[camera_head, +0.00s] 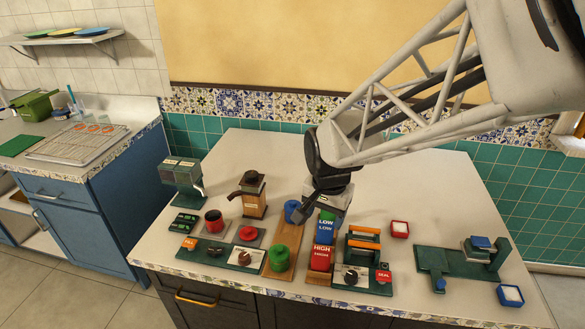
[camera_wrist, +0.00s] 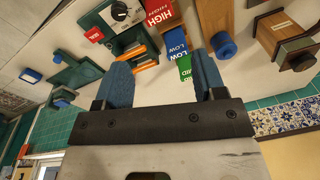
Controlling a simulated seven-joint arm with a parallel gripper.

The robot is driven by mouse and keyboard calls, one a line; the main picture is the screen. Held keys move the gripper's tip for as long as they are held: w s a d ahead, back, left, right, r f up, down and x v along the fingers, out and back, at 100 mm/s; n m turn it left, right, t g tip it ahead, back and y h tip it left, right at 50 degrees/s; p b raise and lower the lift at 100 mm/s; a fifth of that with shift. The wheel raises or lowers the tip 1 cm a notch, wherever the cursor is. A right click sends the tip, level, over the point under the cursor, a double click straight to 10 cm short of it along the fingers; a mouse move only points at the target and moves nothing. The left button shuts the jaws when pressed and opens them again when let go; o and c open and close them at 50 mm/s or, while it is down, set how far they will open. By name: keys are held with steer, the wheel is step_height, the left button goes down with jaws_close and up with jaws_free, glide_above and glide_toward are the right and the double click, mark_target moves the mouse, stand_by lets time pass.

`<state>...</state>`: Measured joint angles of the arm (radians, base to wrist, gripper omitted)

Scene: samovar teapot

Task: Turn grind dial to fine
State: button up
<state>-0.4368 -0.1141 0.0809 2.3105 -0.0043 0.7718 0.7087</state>
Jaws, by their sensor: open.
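No dial carries a readable grind or fine label. A black knob on a pale dial face (camera_head: 351,276) sits on a green base at the front, right of the HIGH block; it also shows in the wrist view (camera_wrist: 120,12). A brown knob (camera_head: 244,258) sits on a green panel farther left. A wooden grinder-like box (camera_head: 253,198) with a dark top stands at the back left; its side shows in the wrist view (camera_wrist: 285,30). My gripper (camera_wrist: 163,68) is open and empty, pointing down above the LOW/HIGH blocks, apart from these knobs.
Red, blue and green labelled blocks (camera_head: 321,257) stand below my gripper. A blue cylinder (camera_head: 292,212) and green cylinder (camera_head: 279,258) stand on a wooden board. An orange-handled device (camera_head: 362,240) is to the right. A dark green machine (camera_head: 182,178) stands far left. The back right counter is clear.

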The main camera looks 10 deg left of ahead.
steer(key=w+a+f+m, duration=0.1)
steer(key=a+f, duration=0.2)
steer(key=a, duration=0.2)
steer(key=w+a+f, duration=0.1)
steer(key=a+f, duration=0.2)
steer(key=a, duration=0.3)
steer(key=m+g, duration=0.1)
glide_above(244, 256)
step_height(244, 256, down, 8)
steer(key=shift+a+r, duration=0.1)
steer(key=shift+f, duration=3.9)
steer(key=c, duration=0.9)
